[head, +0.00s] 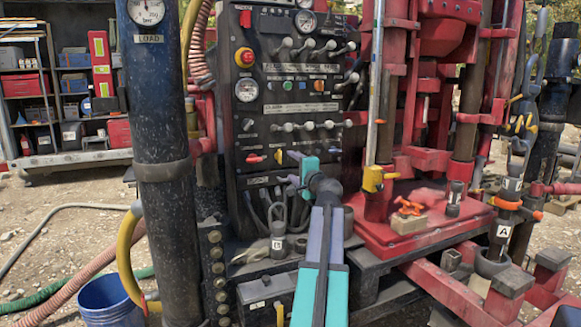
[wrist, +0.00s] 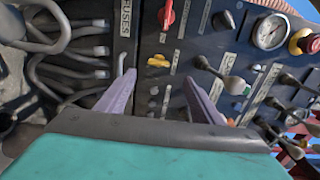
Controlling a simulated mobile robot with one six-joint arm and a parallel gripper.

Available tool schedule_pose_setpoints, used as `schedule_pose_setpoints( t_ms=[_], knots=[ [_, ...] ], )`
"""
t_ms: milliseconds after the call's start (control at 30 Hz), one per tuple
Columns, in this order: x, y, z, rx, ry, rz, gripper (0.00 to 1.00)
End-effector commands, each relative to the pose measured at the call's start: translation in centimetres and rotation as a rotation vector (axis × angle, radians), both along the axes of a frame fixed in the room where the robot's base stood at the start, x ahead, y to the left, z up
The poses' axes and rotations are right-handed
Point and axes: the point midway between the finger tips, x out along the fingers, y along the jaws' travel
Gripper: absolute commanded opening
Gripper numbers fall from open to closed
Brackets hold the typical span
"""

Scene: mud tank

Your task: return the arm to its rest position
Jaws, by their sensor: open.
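My gripper (head: 289,168) is in front of the lower part of the black control panel (head: 283,110) in the head view. My teal and lavender arm (head: 322,270) reaches up to it from the bottom of the picture. In the wrist view the two lavender fingers of my gripper (wrist: 159,78) stand apart with nothing held between them. The panel face lies beyond the fingertips, with a yellow switch (wrist: 158,61) between their lines and a red switch (wrist: 166,15) above. I cannot tell whether a fingertip touches the panel.
A dark column (head: 160,200) stands left of the panel, with a blue bucket (head: 103,303) at its foot. Red drilling machinery (head: 440,225) stands to the right. Cables (wrist: 70,60) loop left of the fingers, and levers (wrist: 234,86) stick out on their right.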

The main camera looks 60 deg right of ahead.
Motion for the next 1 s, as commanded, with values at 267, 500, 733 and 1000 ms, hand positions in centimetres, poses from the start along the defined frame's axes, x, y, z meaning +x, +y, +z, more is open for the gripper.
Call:
schedule_pose_setpoints(
  t_ms=[267,500,733,1000],
  knots=[
    [-0.8,0.6,0.0,0.0,0.0,0.0,0.61],
    [-0.8,0.6,0.0,0.0,0.0,0.0,0.61],
    [-0.8,0.6,-0.1,0.0,0.001,0.0,0.61],
    [-1.4,0.6,-4.2,-0.054,0.143,-0.003,0.61]
  ],
)
